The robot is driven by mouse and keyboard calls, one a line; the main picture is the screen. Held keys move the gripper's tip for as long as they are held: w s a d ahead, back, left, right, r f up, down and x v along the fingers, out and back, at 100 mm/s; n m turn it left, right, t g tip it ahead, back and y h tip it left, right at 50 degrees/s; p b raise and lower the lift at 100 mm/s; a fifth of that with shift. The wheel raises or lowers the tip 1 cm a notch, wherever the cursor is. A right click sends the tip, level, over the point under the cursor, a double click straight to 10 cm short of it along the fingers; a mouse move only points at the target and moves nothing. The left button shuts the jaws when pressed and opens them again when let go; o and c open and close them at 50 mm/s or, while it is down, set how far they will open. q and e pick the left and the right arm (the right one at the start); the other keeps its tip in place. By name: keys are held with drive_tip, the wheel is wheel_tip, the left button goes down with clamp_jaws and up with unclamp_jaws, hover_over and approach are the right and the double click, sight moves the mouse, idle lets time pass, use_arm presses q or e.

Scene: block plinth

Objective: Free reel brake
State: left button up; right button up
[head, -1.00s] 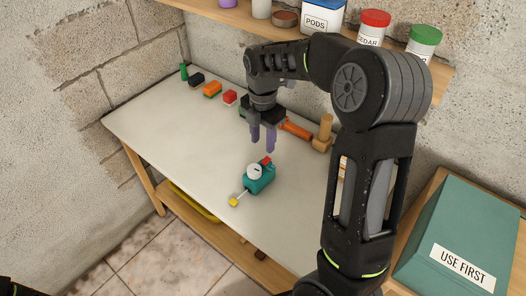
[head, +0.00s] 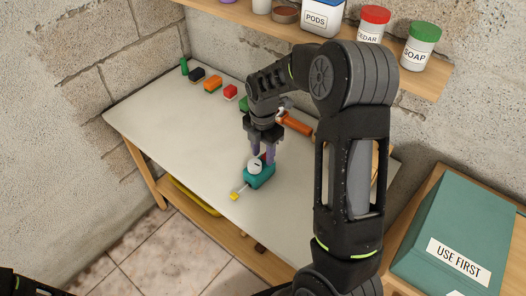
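A small teal block-like reel (head: 262,179) sits on the pale table top. It has a round white dial (head: 254,167) with a dark mark, and a thin pale rod leads to a yellow end (head: 234,196) at its lower left. A small red part (head: 263,157) on its far side is mostly hidden by my fingers. My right gripper (head: 264,156) points down over that far side, its purple fingers apart, one to each side of the red part. I cannot tell if they touch it. My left gripper is out of view.
Along the table's back stand green, dark, orange and red blocks (head: 230,92) and an orange cylinder (head: 295,123). Above is a wooden shelf (head: 270,22) with jars. A teal "USE FIRST" box (head: 455,225) stands at right. The table's left front is clear.

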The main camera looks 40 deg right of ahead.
drive_tip(key=shift+c, duration=0.3)
clamp_jaws()
drive_tip(key=shift+d+y, duration=0.15)
drive_tip(key=shift+y, duration=0.15)
drive_tip(key=shift+w+d+g+y+b, duration=0.1)
drive_tip(key=shift+d+g+y+b, duration=0.2)
drive_tip(key=shift+y, duration=0.4)
drive_tip(key=shift+d+g+y+b, duration=0.1)
drive_tip(key=shift+y+b, duration=0.25)
drive_tip(key=shift+y, duration=0.35)
drive_tip(key=shift+d+r+y+b, duration=0.2)
drive_tip(key=shift+y+b, duration=0.3)
drive_tip(key=shift+y, duration=0.5)
drive_tip(key=shift+g, duration=0.3)
drive_tip(key=shift+o, duration=0.3)
unclamp_jaws()
